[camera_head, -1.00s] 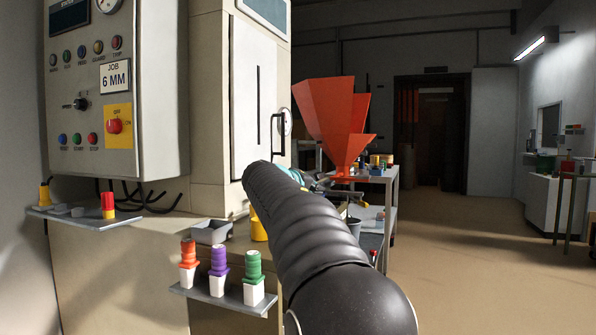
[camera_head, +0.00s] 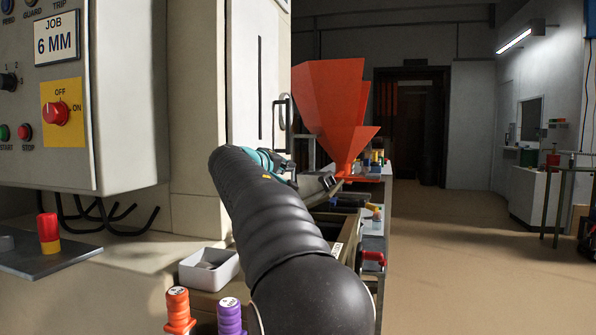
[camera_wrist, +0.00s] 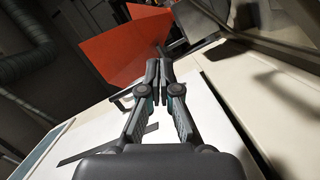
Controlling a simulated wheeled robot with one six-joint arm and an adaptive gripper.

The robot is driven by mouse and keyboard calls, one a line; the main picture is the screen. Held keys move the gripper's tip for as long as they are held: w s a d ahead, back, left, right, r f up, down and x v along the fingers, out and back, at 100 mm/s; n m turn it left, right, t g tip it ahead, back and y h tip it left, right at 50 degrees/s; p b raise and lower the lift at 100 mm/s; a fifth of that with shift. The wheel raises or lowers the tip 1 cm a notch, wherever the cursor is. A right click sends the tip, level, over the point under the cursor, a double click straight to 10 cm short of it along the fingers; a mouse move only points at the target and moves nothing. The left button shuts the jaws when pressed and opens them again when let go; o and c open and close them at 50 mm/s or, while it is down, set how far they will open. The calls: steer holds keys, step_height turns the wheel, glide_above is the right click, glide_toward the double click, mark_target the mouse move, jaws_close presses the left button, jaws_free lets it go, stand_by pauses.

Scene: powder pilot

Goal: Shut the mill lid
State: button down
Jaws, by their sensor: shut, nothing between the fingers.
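I cannot pick out the mill lid for certain in either view. A tall cream machine cabinet (camera_head: 198,90) stands left of centre, with a pale front door (camera_head: 250,75) and a black upright handle (camera_head: 281,125). My gripper (camera_wrist: 158,68) is shut and empty in the wrist view. It points past a white panel toward an orange hopper (camera_wrist: 118,48), apart from it as far as I can tell. The orange hopper also shows in the head view (camera_head: 335,105), beyond my arm. My arm hides much of the cabinet's lower front.
A grey control box (camera_head: 125,90) with a red knob (camera_head: 55,114) juts out at left. Open floor (camera_head: 470,255) lies at right.

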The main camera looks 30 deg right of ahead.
steer(key=x, duration=0.3)
steer(key=s+f+p+x, duration=0.1)
steer(key=x, duration=0.3)
steer(key=s+p+x, duration=0.1)
steer(key=x, duration=0.3)
steer(key=shift+d+f, duration=0.15)
steer(key=shift+d, duration=0.25)
steer(key=shift+s+d+f, duration=0.2)
steer(key=shift+s+d, duration=0.1)
